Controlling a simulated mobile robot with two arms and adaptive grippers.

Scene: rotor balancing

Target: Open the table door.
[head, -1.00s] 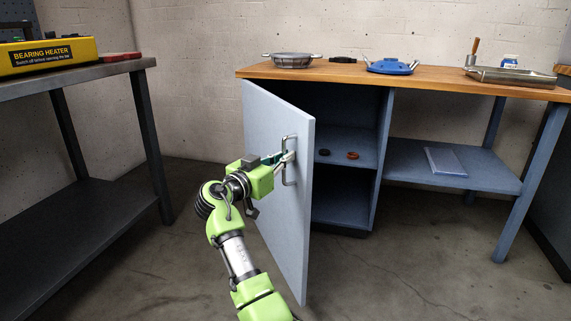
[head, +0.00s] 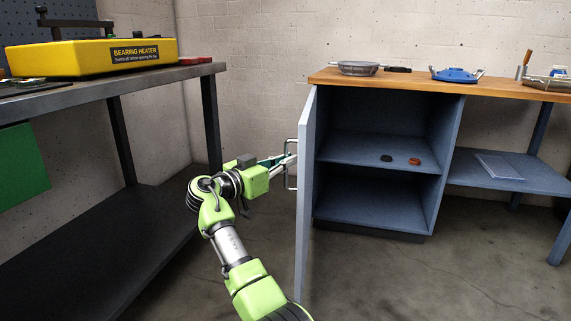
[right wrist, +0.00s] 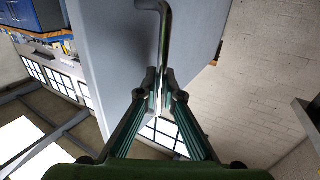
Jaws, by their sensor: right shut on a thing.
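The table door (head: 306,190) is a blue-grey panel hinged at the left of the cabinet under the wooden-topped table (head: 420,82). It stands wide open and shows nearly edge-on in the head view. My right gripper (head: 286,161) is shut on the metal door handle (head: 290,180). In the right wrist view the fingers (right wrist: 160,88) close around the handle bar (right wrist: 163,40), with the door panel (right wrist: 110,50) beside it. The open cabinet shows two shelf levels, with a dark ring (head: 386,158) and an orange-brown ring (head: 415,161) on the upper one. My left gripper is not in view.
A dark workbench (head: 120,82) with a yellow bearing heater (head: 90,57) stands at the left, close to my right arm. A pan (head: 358,68) and a blue item (head: 455,75) sit on the table top. The floor before the cabinet is clear.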

